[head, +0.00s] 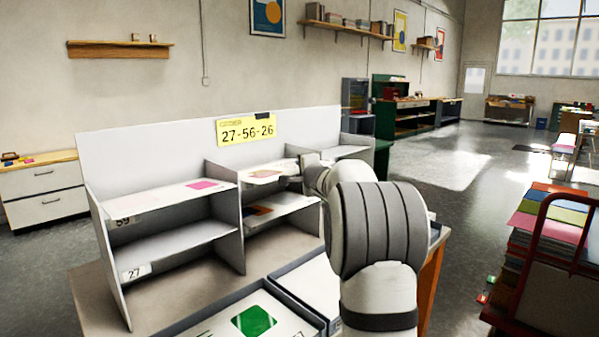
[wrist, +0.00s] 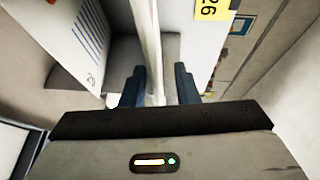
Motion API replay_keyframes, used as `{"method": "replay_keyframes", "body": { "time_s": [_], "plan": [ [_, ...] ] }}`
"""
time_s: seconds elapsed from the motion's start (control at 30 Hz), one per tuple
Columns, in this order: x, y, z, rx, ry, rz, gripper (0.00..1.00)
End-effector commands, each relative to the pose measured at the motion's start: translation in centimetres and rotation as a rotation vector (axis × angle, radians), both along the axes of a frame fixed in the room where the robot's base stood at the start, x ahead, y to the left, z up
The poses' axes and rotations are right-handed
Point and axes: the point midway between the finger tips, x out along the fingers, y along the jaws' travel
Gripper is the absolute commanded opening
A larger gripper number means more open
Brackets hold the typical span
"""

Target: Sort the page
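The sorting rack (head: 150,165) stands on a table, with open shelves and number labels; 59 and 27 are readable. A yellow card (head: 246,130) on its back panel reads 27-56-26, and its end shows in the wrist view (wrist: 213,9). A page with a pink patch (head: 203,185) lies on the upper left shelf. A page with a green patch (head: 254,321) lies in the front tray. My gripper (head: 288,184) is at the rack's middle section, partly hidden by my arm. In the wrist view its fingers (wrist: 160,88) are apart, with a pale edge between them touching neither.
Other sheets lie on the middle upper shelf (head: 263,173) and middle lower shelf (head: 260,210). A second tray (head: 290,267) sits beside the front tray. A red cart (head: 545,255) with stacked paper stands at right. The lower left shelf is empty.

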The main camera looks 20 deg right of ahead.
Motion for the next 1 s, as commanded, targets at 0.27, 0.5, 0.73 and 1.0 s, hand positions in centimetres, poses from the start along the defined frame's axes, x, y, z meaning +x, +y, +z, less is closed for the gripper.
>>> {"method": "replay_keyframes", "body": {
  "time_s": [0.27, 0.5, 0.73, 1.0],
  "plan": [
    [-0.4, 0.0, 0.0, 0.000, 0.000, -0.001, 0.28],
    [-3.8, 0.3, 0.4, -0.001, -0.002, -0.001, 0.28],
    [-7.0, 0.7, 0.8, -0.001, -0.001, -0.001, 0.28],
    [-7.9, 0.8, 1.0, 0.001, 0.000, 0.000, 0.28]
  ]
}}
